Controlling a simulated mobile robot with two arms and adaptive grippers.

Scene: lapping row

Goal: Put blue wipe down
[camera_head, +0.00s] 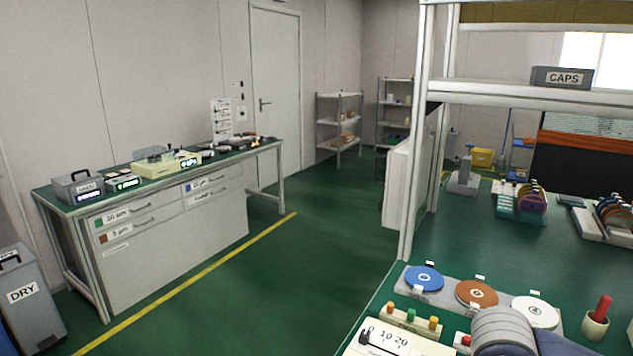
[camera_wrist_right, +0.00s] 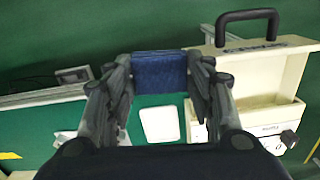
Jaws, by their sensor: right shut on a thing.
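My right gripper (camera_wrist_right: 158,75) shows in the right wrist view, shut on the blue wipe (camera_wrist_right: 158,64). The wipe is a small dark blue folded pad held between the two fingertips. Beneath it is a green surface, and I cannot tell how far below it lies. My left gripper is in neither view. I do not make out the blue wipe or the right gripper in the head view.
In the wrist view, a cream box (camera_wrist_right: 282,66) with a black handle stands right of the wipe, and a white square (camera_wrist_right: 160,124) lies nearby. In the head view, the green bench (camera_head: 465,245) holds blue (camera_head: 424,279), brown (camera_head: 477,294) and white (camera_head: 535,312) discs.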

